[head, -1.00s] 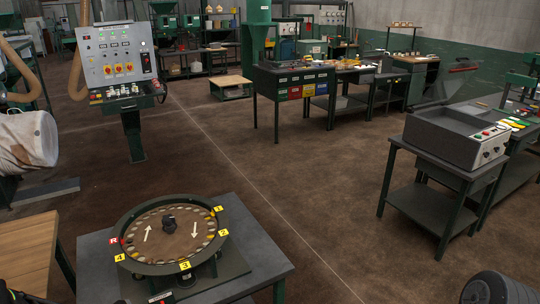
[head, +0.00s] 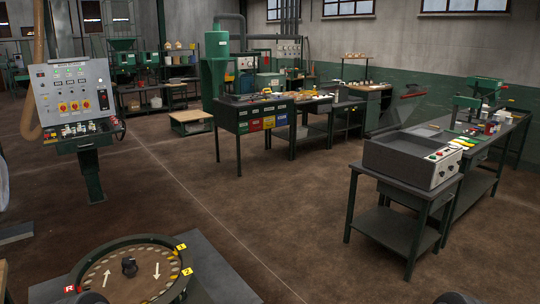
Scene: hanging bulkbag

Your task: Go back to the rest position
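Neither of my grippers shows in the head view. Two dark rounded shapes cut into the bottom edge, one left of centre and one at the right; they look like parts of my arms, but no fingers are visible. A pale grey sliver (head: 3,184) at the left edge may be the bulk bag; too little of it shows to tell.
A round dial table (head: 130,268) with numbered yellow tags stands close at the lower left. A control panel (head: 75,100) stands behind it. A grey box machine (head: 412,157) sits on a dark table at the right. Open brown floor (head: 270,215) lies between.

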